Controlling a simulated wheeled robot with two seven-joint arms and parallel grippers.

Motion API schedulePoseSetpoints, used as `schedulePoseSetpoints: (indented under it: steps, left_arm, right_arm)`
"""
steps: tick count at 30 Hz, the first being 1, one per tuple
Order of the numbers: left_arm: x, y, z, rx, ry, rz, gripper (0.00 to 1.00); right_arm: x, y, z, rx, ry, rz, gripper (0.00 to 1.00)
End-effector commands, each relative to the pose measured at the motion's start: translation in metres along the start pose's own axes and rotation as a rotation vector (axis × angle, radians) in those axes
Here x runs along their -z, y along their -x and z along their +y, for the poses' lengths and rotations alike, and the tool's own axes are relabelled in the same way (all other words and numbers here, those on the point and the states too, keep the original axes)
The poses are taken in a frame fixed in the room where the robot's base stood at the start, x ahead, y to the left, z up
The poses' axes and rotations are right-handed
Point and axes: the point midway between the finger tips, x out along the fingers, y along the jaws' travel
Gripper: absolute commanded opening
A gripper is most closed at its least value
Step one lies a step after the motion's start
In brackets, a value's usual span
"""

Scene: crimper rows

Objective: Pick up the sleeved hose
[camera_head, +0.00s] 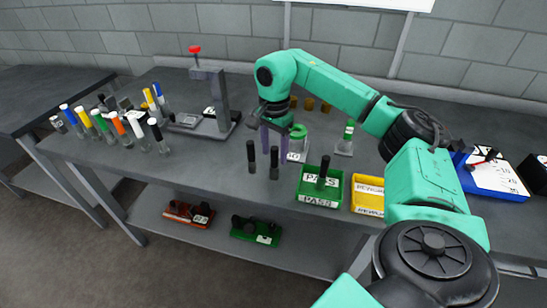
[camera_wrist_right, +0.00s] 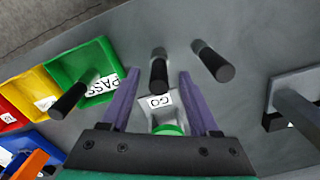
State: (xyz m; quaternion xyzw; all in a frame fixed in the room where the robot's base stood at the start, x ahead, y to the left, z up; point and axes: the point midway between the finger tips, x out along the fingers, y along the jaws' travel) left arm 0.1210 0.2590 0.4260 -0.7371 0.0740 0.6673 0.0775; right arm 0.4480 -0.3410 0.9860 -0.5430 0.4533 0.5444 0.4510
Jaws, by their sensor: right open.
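Two dark hose pieces with black tops and greyer lower parts stand upright on the bench, a left one (camera_head: 251,157) and a right one (camera_head: 274,163). My right gripper (camera_head: 275,150) is open and empty, its purple fingers just behind the right piece. In the right wrist view, one hose piece (camera_wrist_right: 158,72) shows between the fingertips, and the other (camera_wrist_right: 212,62) lies outside them to the right. I cannot tell whether the fingers stand around the nearer piece. A third dark piece (camera_head: 323,172) stands in the green PASS tray (camera_head: 319,201). My left gripper is not in view.
A green-topped GO gauge (camera_head: 298,145) stands close beside the right gripper, with another green-banded stand (camera_head: 345,140) to its right. A yellow tray (camera_head: 367,195) adjoins the PASS tray. A crimping press (camera_head: 209,105) and several coloured markers (camera_head: 118,125) stand left. Bare bench lies in front.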

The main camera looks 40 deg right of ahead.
Motion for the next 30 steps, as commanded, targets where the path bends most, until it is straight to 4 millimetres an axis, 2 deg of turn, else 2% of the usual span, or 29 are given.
schedulePoseSetpoints:
  steps: [1, 3, 9, 14, 30]
  left_arm:
    - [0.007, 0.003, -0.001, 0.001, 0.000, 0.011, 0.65]
    - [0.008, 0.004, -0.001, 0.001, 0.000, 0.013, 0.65]
    - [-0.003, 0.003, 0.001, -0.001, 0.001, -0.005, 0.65]
    - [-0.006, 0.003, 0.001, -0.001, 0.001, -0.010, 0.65]
    - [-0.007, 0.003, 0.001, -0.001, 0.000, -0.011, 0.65]
  right_arm:
    - [0.000, -0.006, 0.000, -0.002, 0.001, 0.000, 0.62]
    - [0.000, -0.014, 0.000, 0.000, 0.001, -0.001, 0.62]
    - [-0.001, -0.016, -0.001, 0.003, 0.001, -0.001, 0.62]
    - [-0.001, -0.016, -0.001, 0.003, 0.001, -0.001, 0.01]
    - [-0.001, -0.015, -0.001, 0.003, 0.001, -0.001, 0.00]
